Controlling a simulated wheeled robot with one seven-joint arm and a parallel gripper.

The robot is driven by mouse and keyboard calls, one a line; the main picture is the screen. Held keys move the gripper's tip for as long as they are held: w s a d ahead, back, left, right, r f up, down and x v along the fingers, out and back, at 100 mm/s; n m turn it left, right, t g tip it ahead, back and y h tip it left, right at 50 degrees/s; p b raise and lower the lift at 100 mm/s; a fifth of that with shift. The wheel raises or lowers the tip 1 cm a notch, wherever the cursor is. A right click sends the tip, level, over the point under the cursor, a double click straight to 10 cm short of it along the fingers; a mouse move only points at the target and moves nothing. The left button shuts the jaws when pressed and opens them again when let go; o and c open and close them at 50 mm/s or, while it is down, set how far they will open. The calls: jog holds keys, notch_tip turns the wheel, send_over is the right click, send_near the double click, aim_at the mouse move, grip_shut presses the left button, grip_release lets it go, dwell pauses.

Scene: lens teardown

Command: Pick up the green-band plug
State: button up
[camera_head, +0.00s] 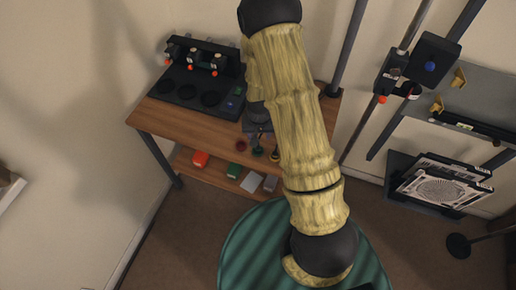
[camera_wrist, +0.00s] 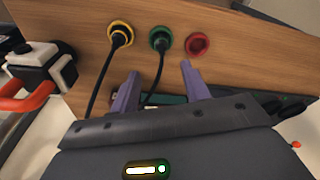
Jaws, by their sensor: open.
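The green-band plug (camera_wrist: 160,40) is a black plug with a green ring, seated in the wooden surface in the wrist view. Its black cable runs down between my fingers. It also shows small in the head view (camera_head: 257,151). My gripper (camera_wrist: 159,82) is open, its two purple fingers apart on either side of the cable, and the plug appears beyond the fingertips. In the head view my arm hides most of the gripper. A yellow-ringed plug (camera_wrist: 120,36) with its own cable sits to the left. A red ring (camera_wrist: 198,45) with no visible cable sits to the right.
A black-and-white clamp with an orange handle (camera_wrist: 40,70) is at the left of the wrist view. A black fixture (camera_head: 200,90) stands on the wooden table (camera_head: 155,113). Red, green and pale blocks lie on the lower shelf (camera_head: 215,172). Racks stand at right.

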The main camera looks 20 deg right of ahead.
aim_at(258, 147)
jog(key=shift+w+f, duration=0.15)
jog(key=shift+f, duration=0.55)
jog(key=shift+w+f, duration=0.1)
jog(key=shift+f, duration=0.6)
jog(key=shift+f+p, duration=0.1)
jog(key=shift+p, duration=0.2)
jog(key=shift+s+a+f+p, duration=0.15)
jog(key=shift+f+p, duration=0.25)
jog(key=shift+f, duration=0.2)
notch_tip(258, 147, down, 3)
jog(key=shift+r+p, duration=0.1)
jog(key=shift+p, duration=0.45)
jog(key=shift+f, duration=0.55)
grip_shut()
